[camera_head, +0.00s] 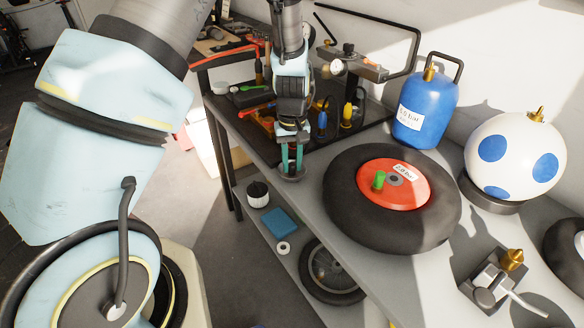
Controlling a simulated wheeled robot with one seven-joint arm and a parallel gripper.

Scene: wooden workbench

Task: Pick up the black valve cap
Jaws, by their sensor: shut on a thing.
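My gripper (291,167), with teal fingers, points straight down at the near edge of the grey bench, left of the wheel. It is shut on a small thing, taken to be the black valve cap. The cap is too small and too shaded between the fingertips to make out clearly.
A black tyre (340,215) with a red hub and green valve cap (380,180) lies right of my gripper. Behind are a blue tank (423,112) and tools on a dark mat. A white blue-spotted ball (515,135) and metal valve fixture (495,280) stand right.

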